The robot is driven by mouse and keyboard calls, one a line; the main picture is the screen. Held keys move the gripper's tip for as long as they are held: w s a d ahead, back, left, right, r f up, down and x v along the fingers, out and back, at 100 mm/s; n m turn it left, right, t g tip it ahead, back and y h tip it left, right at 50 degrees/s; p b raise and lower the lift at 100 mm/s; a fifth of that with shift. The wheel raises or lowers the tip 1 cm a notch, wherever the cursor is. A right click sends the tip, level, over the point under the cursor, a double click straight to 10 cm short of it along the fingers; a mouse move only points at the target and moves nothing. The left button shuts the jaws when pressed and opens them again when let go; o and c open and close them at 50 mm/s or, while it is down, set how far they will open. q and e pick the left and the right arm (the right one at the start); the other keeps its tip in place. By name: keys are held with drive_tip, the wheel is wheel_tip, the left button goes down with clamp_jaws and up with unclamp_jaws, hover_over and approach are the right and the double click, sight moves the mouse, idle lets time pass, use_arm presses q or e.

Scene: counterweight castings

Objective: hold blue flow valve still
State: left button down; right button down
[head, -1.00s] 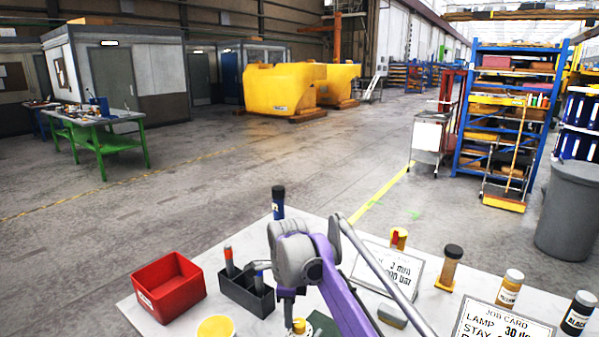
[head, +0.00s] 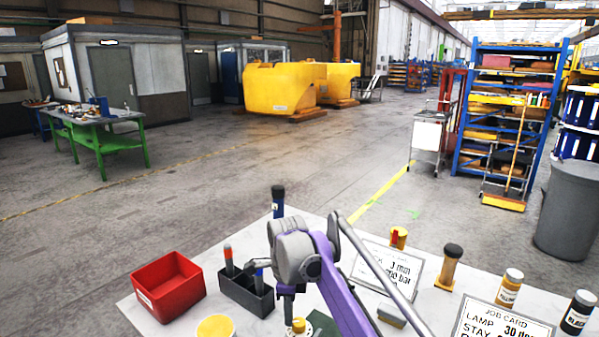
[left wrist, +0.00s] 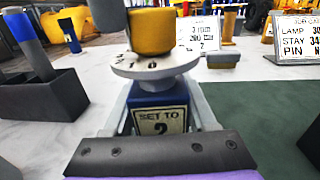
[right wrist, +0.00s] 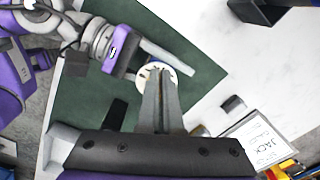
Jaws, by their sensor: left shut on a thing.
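The blue flow valve (left wrist: 160,105) stands upright in the left wrist view, with a "SET TO 2" label, a pale numbered dial (left wrist: 155,66) and a yellow knob (left wrist: 152,35) on top. My left gripper (left wrist: 164,94) is shut on its blue body, one finger each side. In the right wrist view, my right gripper (right wrist: 160,76) reaches over the dial (right wrist: 168,68) with its fingers close together. Whether they grip the knob is hidden. In the head view, the knob (head: 299,326) shows at the bottom edge; the valve body is out of sight.
A red bin (head: 168,286) and black holder with pens (head: 247,291) stand left on the white table. A setting card (head: 388,272), a wooden post with a dark top (head: 448,266) and labelled bottles (head: 509,288) stand right. A green mat (right wrist: 190,55) lies under the valve.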

drive_tip(key=shift+a+r, duration=0.1)
drive_tip(key=shift+a, duration=0.1)
wheel_tip(320, 180, up, 5)
drive_tip(key=shift+a+f, duration=0.1)
drive_tip(key=shift+f, duration=0.05)
drive_tip(key=shift+r, duration=0.55)
drive_tip(key=shift+s+f, duration=0.15)
drive_tip(key=shift+f, duration=1.35)
drive_tip(key=shift+s+f, duration=0.1)
drive_tip(key=shift+f, duration=1.4)
drive_tip(key=shift+d, duration=0.45)
